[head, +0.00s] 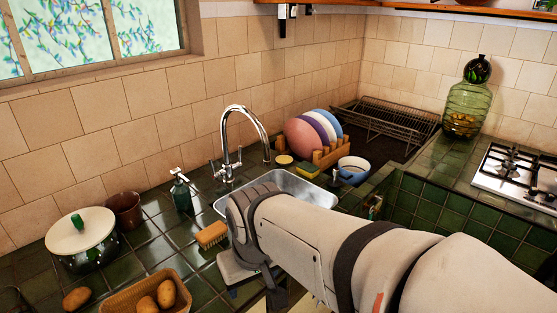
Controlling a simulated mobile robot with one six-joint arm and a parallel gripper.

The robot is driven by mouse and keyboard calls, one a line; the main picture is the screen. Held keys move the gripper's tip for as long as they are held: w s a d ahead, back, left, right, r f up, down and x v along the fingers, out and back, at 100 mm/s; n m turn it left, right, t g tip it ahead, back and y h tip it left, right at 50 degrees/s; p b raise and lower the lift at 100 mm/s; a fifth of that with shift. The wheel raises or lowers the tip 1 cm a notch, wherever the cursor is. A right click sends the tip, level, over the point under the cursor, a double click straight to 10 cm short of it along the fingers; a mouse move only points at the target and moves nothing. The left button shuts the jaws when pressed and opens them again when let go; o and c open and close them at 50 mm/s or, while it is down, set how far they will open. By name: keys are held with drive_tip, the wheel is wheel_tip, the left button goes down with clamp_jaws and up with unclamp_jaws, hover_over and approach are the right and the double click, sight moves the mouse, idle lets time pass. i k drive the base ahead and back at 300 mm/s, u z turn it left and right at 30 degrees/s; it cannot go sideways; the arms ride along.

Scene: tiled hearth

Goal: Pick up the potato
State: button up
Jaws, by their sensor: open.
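A brown potato (76,298) lies on the dark green tiles at the lower left, left of a wicker basket (118,304). Two more brown potatoes or similar round items sit in the basket, one of them at the right (166,293). My gripper (256,292) hangs below the end of my arm at the lower middle, in front of the sink and right of the basket. It is open and apart from the potatoes. I see nothing held in it, though its fingertips are partly hidden.
A lidded pot (84,243) and a brown cup (124,210) stand behind the basket. A soap bottle (181,193) and a brush (211,235) are near the sink (303,187). A tall faucet (236,145) rises behind it. Plates, a rack and a stove are further right.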

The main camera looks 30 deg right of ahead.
sight(166, 291)
drive_tip(key=u, duration=0.1)
drive_tip(key=k, duration=0.3)
drive_tip(key=z, duration=0.6)
drive_tip(key=i, duration=0.45)
drive_tip(key=u, duration=0.2)
drive_tip(key=k, duration=0.5)
drive_tip(key=u, duration=0.85)
